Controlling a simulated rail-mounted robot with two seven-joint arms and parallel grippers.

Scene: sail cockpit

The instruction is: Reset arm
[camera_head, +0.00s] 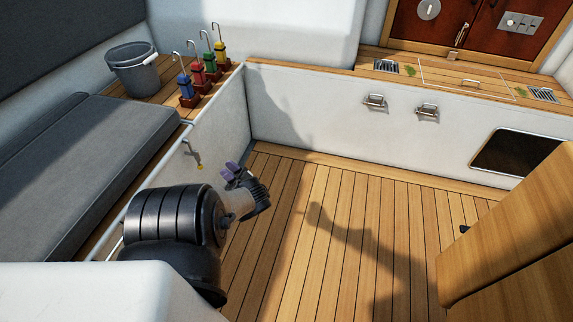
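My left arm comes in from the lower left, over the edge of the cockpit bench. My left gripper (229,172), with purple fingertips, is over the cockpit floor near the left bench wall. Nothing shows in it. Its fingers are small and seen at an angle, so I cannot tell whether they are open or shut. My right gripper is not in view.
A grey cushion (100,150) lies on the left bench. A grey bucket (132,72) and several coloured blocks with metal hooks (209,68) stand at its far end. A wooden panel (510,225) blocks the right. The plank floor (330,215) is clear.

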